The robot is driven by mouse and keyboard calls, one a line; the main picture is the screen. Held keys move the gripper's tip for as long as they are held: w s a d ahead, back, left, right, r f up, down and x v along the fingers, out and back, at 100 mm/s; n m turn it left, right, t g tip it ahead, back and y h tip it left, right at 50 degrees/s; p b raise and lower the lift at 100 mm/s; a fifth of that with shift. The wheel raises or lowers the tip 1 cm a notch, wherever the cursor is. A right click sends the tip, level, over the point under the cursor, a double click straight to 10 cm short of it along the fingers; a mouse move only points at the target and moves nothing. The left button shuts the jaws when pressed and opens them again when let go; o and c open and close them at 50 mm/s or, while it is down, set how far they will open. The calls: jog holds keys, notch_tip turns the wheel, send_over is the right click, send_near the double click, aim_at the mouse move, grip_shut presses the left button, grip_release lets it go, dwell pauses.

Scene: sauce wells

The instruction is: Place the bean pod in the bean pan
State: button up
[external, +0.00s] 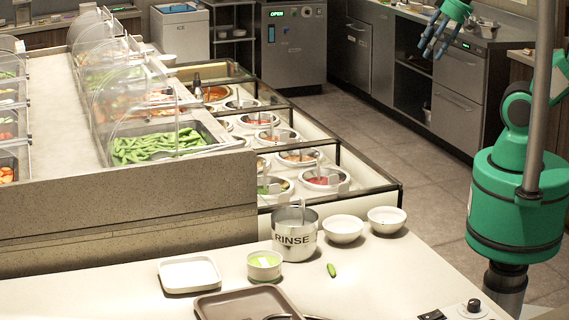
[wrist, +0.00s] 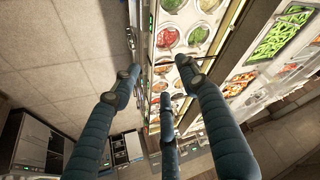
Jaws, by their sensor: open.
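A single green bean pod (external: 331,270) lies on the pale front counter in the external view, to the right of the rinse pot. The bean pan (external: 195,130) is a metal pan full of green pods, set in the raised counter behind a clear curved guard. It also appears to show at the right of the wrist view (wrist: 275,40). My gripper (external: 432,48) is high at the top right of the external view, far from the pod and the pan. Its blue fingers (wrist: 155,88) are open and empty in the wrist view.
A metal pot marked RINSE (external: 292,232), two white bowls (external: 343,229), a small cup (external: 264,266), a white plate (external: 190,274) and a brown tray (external: 215,306) stand on the front counter. Sauce wells (external: 325,179) lie behind. The counter right of the pod is mostly clear.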

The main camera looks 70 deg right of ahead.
jog(key=shift+w+a, duration=0.1)
jog(key=w+a+f+n+g, duration=0.1)
jog(key=w+a+f+n, duration=0.1)
jog(key=w+a+n, duration=0.5)
jog(key=w+a+f+n+g+y, duration=0.1)
jog(key=w+a+f+n, duration=0.2)
jog(key=a, duration=0.8)
jog(key=w+a+f+n+g, duration=0.1)
jog(key=w+a+f+n, duration=0.15)
jog(key=w+a, duration=0.5)
jog(key=n+g+h, duration=0.1)
jog(key=n+g, duration=0.2)
jog(key=n, duration=0.9)
send_over(331, 270)
notch_tip(331, 270, down, 22)
jog(key=shift+w+f, duration=0.1)
jog(key=shift+f, duration=0.1)
jog(key=shift+f+b, duration=0.75)
jog(key=shift+f, duration=3.4)
jog(key=shift+f, duration=0.1)
